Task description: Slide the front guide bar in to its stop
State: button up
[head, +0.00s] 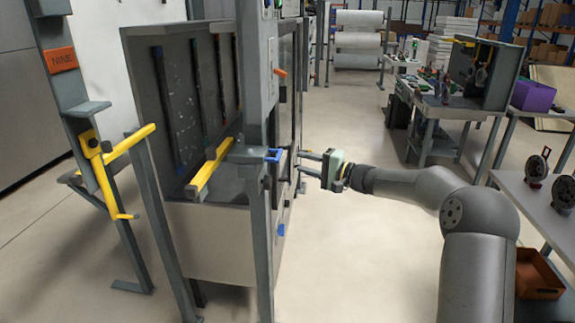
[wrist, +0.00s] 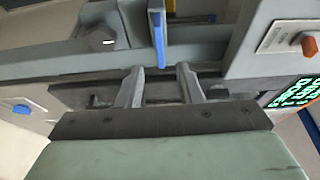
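A yellow bar (head: 203,178) lies along the near end of the grey open-topped machine. It meets a grey crosspiece (head: 248,154) with a blue tab (head: 273,155) at its right end; I take this as the front guide bar. In the wrist view, a blue upright tab (wrist: 157,38) stands beyond the fingers, roughly in line with the gap between them. My gripper (head: 301,163) is at the right side of the machine, fingers pointing left towards the blue tab. Its two fingers (wrist: 158,86) are apart with nothing visible between them. I cannot tell whether the fingertips touch the machine.
A grey post (head: 257,75) rises beside the tab, with an orange knob (head: 280,72). In the wrist view, an orange button (wrist: 309,46) and a green-lit display (wrist: 297,92) are at right.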

jog(key=b+v, duration=0.1)
jog(key=v, duration=0.5)
jog(key=shift+s+d, duration=0.1)
jog(key=c, duration=0.3)
jog(key=shift+f+b, duration=0.2)
jog(key=shift+b, duration=0.5)
grip_shut()
jog(key=w+a+m+t+h+b, duration=0.4)
jog(key=a+t+b, duration=0.1)
jog(key=a, duration=0.5)
jog(key=shift+a+t+b, duration=0.3)
jog(key=shift+b, duration=0.4)
